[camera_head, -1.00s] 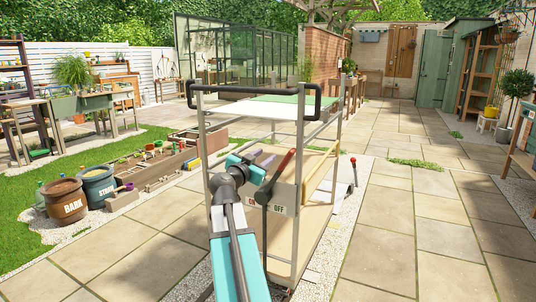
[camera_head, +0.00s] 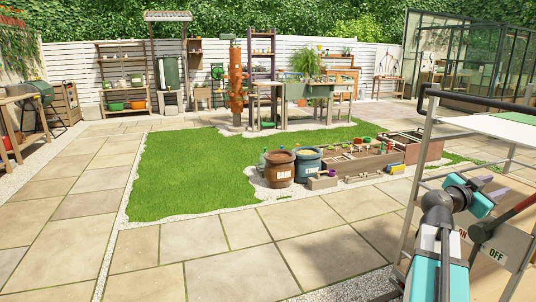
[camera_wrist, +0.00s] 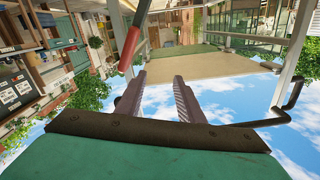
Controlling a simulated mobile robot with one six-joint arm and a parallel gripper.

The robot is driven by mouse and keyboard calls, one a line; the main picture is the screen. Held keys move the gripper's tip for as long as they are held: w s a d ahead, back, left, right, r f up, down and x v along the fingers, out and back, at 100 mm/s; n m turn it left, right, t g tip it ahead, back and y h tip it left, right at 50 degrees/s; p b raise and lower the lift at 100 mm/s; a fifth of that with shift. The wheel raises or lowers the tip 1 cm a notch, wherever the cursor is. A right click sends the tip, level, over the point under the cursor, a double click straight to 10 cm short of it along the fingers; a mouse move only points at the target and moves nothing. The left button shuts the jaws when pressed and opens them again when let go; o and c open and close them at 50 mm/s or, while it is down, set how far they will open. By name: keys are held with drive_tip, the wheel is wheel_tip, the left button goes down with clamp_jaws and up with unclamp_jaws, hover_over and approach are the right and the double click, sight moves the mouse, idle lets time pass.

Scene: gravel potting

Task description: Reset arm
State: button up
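My gripper shows in the wrist view (camera_wrist: 162,95), its two dark fingers spread apart with an empty gap between them. In the head view my arm (camera_head: 440,250) reaches up at the lower right, its end bent over to the right beside the cart (camera_head: 424,150). The red-handled lever (camera_head: 510,218) with its ON/OFF plate (camera_head: 480,247) is on the cart, right of my arm. In the wrist view the lever's red handle (camera_wrist: 132,45) is just beyond the left finger; I cannot tell whether they touch.
Paving (camera_head: 230,240) lies open ahead and left, around the lawn (camera_head: 195,175). The bark tub (camera_head: 279,170) and another tub (camera_head: 307,163) stand at the lawn's right edge by the planter boxes (camera_head: 360,163). A greenhouse (camera_head: 470,60) and benches line the back.

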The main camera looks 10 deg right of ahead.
drive_tip(key=w+a+f+n+t+y+p, duration=0.35)
drive_tip(key=w+a+f+p, duration=0.65)
drive_tip(key=w+a+f, duration=0.35)
drive_tip(key=a+f+n+g+y+p, duration=0.2)
drive_tip(key=a+f+n+y+p, duration=0.45)
drive_tip(key=a+f, duration=0.8)
drive_tip(key=s+a+f+n+g+y+p, duration=0.2)
drive_tip(key=s+a+f+g+p, duration=0.2)
drive_tip(key=s+a+f+p, duration=0.8)
drive_tip(key=s+a+f+n+g+y, duration=0.2)
drive_tip(key=s+a+f+n+y, duration=0.1)
drive_tip(key=s+a, duration=0.6)
drive_tip(key=s+a+f+n+g+y, duration=0.2)
drive_tip(key=s+a+f+n+g, duration=0.1)
drive_tip(key=s+a, duration=0.7)
drive_tip(key=shift+s+f+n+g+y, duration=0.4)
drive_tip(key=shift+s+f+n, duration=0.35)
drive_tip(key=shift+s, duration=0.95)
